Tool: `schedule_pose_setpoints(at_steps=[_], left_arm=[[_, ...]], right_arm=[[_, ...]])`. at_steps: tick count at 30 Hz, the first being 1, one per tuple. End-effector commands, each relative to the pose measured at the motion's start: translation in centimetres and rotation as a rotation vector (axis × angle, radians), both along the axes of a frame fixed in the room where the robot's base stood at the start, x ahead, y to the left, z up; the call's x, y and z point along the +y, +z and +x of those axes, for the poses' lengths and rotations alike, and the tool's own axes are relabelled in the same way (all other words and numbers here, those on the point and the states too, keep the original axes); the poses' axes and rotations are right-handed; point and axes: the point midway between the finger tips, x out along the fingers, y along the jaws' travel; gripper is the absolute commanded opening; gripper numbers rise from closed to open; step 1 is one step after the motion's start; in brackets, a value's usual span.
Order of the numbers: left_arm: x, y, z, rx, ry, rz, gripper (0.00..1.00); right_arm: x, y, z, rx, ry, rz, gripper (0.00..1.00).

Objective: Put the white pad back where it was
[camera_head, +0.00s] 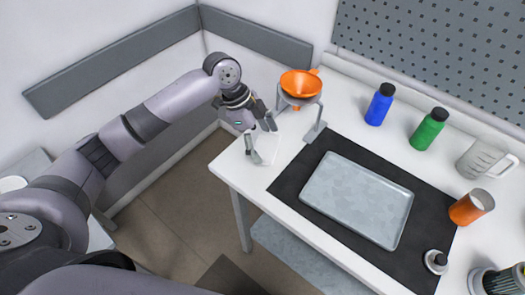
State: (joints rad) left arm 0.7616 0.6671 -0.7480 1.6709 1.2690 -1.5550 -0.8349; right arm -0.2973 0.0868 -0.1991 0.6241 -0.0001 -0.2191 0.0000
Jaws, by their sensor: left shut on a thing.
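The white pad (266,147) is at the left end of the white table, between the fingers of my left gripper (264,142). My left gripper is shut on the pad. The pad is pale against the white tabletop, so its outline is hard to make out, and I cannot tell whether it touches the table. My right gripper is not in view.
An orange funnel (300,84) sits in a grey stand (314,131) just right of my left gripper. A metal tray (357,199) lies on a black mat (286,187).

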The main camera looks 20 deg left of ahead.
Motion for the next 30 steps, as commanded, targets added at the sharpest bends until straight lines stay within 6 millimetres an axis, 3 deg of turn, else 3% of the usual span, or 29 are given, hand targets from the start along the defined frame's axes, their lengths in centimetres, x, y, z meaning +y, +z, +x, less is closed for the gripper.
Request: schedule_pose_setpoints(at_steps=[7,15,26,27,30], left_arm=[[0.0,-2.0,0.0,0.000,0.001,-0.001,0.60],[0.0,-5.6,0.0,0.000,0.001,-0.001,0.60],[0.0,-6.1,0.0,-0.001,0.000,0.000,0.60],[0.0,-6.2,0.0,-0.002,0.001,0.000,0.83],[0.0,-6.1,0.0,-0.002,0.001,0.000,0.90]], right_arm=[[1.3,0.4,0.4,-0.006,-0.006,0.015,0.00],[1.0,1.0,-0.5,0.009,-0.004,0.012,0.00],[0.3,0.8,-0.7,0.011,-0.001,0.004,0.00],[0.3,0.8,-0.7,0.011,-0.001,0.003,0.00],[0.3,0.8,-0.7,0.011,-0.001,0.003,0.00]])
